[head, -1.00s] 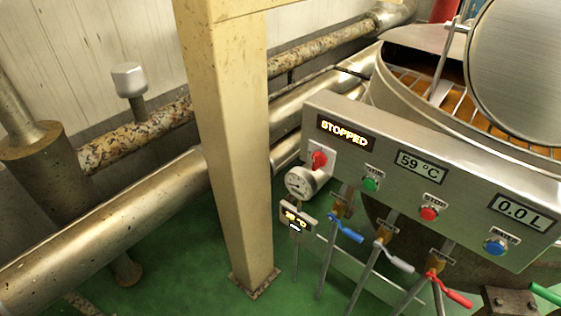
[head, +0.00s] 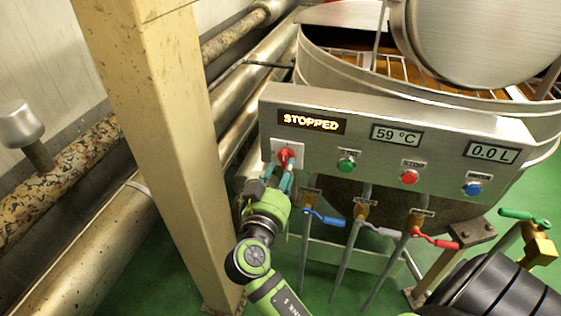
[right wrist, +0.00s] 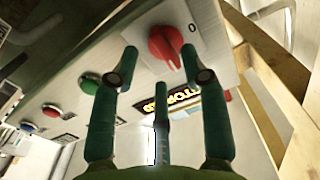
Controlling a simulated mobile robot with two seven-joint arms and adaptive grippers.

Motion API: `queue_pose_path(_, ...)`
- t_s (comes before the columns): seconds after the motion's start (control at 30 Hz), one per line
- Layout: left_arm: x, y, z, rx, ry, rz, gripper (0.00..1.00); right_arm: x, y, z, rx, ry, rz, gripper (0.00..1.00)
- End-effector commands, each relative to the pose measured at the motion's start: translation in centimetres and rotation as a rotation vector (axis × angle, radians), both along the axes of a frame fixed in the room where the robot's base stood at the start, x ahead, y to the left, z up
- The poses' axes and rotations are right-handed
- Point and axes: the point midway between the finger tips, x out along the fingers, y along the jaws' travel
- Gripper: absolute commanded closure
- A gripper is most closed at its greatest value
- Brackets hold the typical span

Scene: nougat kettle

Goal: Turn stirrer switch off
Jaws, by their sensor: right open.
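The red rotary stirrer switch (head: 287,155) sits on a pale plate at the left end of the steel control panel (head: 240,0). It also shows in the right wrist view (right wrist: 166,45), with a "0" mark on the plate beside it. The display (head: 311,123) above it reads STOPPED. My right gripper (head: 281,176) is open just in front of the switch; in the right wrist view its green fingers (right wrist: 165,78) stand apart on either side of the knob's lower part. I cannot tell whether they touch it. My left gripper is not in view.
The panel also carries a green button (head: 346,165), a red button (head: 409,177) and a blue button (head: 472,189). Valves with blue (head: 328,219), grey and red handles stand below. A beige post (head: 165,150) rises close to the left of my right arm.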

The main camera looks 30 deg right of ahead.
Motion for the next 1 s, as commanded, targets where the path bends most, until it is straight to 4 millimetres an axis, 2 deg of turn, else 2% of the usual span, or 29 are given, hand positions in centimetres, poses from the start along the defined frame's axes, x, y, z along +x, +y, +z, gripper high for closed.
queue_pose_path(0.2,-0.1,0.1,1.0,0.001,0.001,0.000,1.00,1.8,-2.1,0.2,-0.001,0.002,0.001,0.55)
queue_pose_path(0.57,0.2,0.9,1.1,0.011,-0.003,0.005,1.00,2.2,-2.5,-0.1,0.002,0.003,0.002,0.55)
queue_pose_path(0.6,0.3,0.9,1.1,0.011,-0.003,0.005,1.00,2.2,-2.5,-0.1,0.002,0.003,0.002,0.71)
queue_pose_path(0.67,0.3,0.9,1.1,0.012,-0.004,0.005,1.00,2.2,-2.5,-0.1,0.002,0.003,0.002,0.95)
queue_pose_path(0.7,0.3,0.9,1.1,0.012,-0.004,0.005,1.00,2.2,-2.5,-0.1,0.002,0.003,0.002,1.00)
queue_pose_path(1.0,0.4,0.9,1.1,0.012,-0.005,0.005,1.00,2.2,-2.5,-0.1,-0.004,0.010,0.001,1.00)
